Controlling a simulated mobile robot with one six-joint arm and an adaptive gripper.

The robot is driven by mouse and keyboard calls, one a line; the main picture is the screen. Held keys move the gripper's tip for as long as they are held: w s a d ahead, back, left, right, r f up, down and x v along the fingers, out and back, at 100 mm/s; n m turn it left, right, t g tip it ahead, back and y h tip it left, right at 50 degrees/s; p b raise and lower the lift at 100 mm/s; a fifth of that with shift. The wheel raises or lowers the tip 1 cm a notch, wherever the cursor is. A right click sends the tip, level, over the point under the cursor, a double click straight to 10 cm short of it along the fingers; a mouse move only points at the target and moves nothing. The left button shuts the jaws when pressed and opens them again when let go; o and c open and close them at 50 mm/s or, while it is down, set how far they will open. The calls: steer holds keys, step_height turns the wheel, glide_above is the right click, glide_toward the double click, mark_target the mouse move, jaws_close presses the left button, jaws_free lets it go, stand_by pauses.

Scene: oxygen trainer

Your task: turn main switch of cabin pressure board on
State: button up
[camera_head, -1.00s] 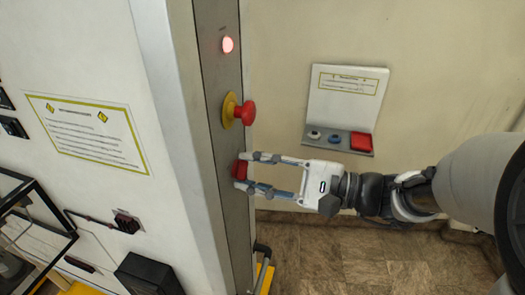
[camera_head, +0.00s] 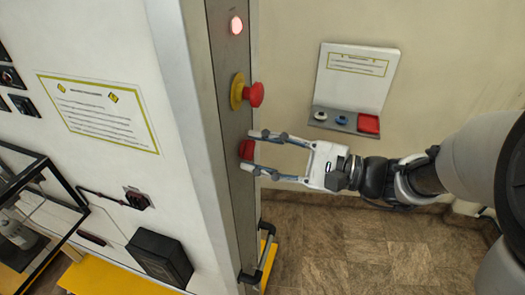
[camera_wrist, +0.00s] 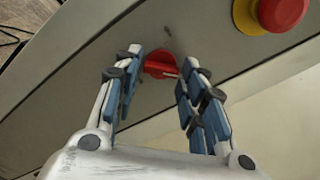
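A red rotary switch (camera_head: 246,149) sits on the narrow grey metal panel (camera_head: 228,120), below a red mushroom button. My gripper (camera_head: 249,151) reaches it from the right, with its fingers above and below the switch. In the wrist view the red switch (camera_wrist: 160,66) lies between the spread fingertips of my gripper (camera_wrist: 163,60), with a gap showing on each side. The gripper is open. Its fingertips are close to the panel; whether they touch it I cannot tell.
A red mushroom button on a yellow base (camera_head: 250,93) sits just above, with a lit red lamp (camera_head: 236,25) higher up. A black handle (camera_head: 263,255) sticks out below.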

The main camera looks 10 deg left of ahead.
steer(key=shift+o, duration=1.2)
steer(key=shift+d, duration=0.1)
steer(key=s+d, duration=0.1)
steer(key=d, duration=1)
steer(key=shift+d, duration=0.4)
